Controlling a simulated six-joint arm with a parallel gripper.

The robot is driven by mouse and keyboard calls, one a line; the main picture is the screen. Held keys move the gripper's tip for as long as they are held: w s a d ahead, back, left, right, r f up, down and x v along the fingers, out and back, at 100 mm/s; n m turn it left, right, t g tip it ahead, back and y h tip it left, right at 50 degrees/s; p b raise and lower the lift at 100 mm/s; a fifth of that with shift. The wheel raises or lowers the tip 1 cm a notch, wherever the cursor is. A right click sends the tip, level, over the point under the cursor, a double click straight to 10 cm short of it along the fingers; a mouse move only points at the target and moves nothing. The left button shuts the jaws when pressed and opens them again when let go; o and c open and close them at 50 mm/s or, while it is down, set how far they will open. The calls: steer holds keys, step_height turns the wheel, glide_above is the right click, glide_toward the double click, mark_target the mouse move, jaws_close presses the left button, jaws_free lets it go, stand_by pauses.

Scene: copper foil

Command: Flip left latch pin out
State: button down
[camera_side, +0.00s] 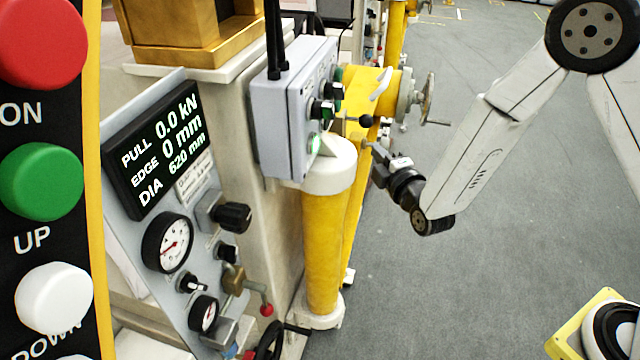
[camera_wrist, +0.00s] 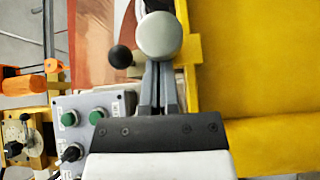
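My gripper (camera_wrist: 160,75) points at the yellow machine, and its two fingers lie close together with a narrow gap. In the side view my gripper (camera_side: 369,153) is at the yellow frame, just below a small lever with a black ball (camera_side: 366,121). In the wrist view a round grey knob (camera_wrist: 159,36) is right at my fingertips and covers the tips. The black ball (camera_wrist: 120,58) is to the left of the knob, by a tan bracket. I cannot tell which of these is the left latch pin, or whether the fingers hold anything.
A grey button box (camera_side: 292,110) and a yellow post with a white cap (camera_side: 325,240) stand left of my gripper. A handwheel (camera_side: 426,98) is on the right. The yellow panel (camera_wrist: 255,65) fills the right of the wrist view. Grey floor (camera_side: 450,280) is open in front.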

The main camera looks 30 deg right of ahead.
steer(key=shift+s+d, duration=0.35)
steer(key=shift+d, duration=0.05)
steer(key=shift+s, duration=0.1)
steer(key=s+a, duration=0.1)
steer(key=s, duration=0.8)
steer(key=shift+s+a, duration=0.2)
steer(key=shift+s, duration=0.2)
steer(key=shift+f, duration=0.1)
